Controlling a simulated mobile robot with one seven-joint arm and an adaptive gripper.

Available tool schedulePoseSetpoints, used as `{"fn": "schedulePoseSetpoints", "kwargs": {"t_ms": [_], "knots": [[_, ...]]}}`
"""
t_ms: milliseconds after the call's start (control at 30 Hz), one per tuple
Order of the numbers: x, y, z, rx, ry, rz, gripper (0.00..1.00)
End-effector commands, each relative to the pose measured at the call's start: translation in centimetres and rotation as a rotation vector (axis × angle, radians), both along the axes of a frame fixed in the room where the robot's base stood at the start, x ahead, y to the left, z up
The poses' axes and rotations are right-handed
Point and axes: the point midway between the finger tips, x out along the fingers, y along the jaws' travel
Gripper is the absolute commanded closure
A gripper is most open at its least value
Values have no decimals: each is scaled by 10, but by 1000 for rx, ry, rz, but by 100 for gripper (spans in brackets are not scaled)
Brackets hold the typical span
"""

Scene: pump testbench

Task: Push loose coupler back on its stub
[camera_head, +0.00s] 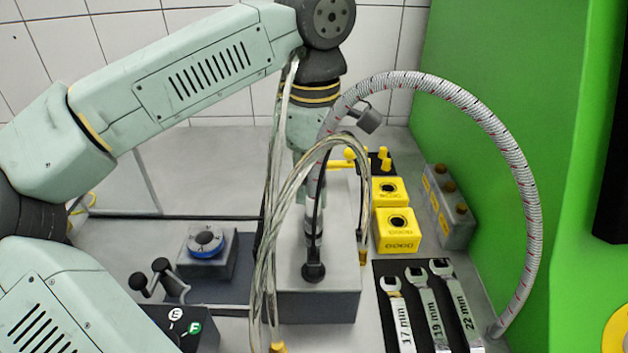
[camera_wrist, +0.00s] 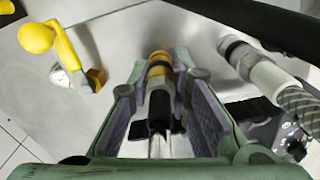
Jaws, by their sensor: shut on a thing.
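In the wrist view, my gripper (camera_wrist: 160,80) has its two purple-padded fingers closed around a coupler (camera_wrist: 158,72) with an orange-brass ring and a black and silver body. Its far end points at the grey block (camera_wrist: 115,40). The stub is hidden, and I cannot tell whether the coupler is seated or stands off the block. Clear hoses run back from the coupler toward the camera. In the head view, my arm comes down over the grey block (camera_head: 335,307), and its wrist and the hose bundle (camera_head: 280,215) hide the fingers.
A second coupler (camera_wrist: 265,75) with a braided hose stands close on the right in the wrist view. A yellow elbow handle (camera_wrist: 65,50) is on the left. In the head view, yellow boxes (camera_head: 398,232) and wrenches (camera_head: 425,300) lie right of the block. A green wall (camera_head: 490,60) bounds the right.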

Motion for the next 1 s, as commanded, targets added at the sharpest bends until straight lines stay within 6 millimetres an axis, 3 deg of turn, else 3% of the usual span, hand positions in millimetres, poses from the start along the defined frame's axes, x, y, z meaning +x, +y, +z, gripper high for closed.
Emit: {"fn": "schedulePoseSetpoints", "kwargs": {"t_ms": [767, 800, 1000], "knots": [[0, 0, -5, 0, 1, 0, 100], [0, 0, -5, 0, 1, 0, 81], [0, 0, -4, 0, 0, 0, 68]]}}
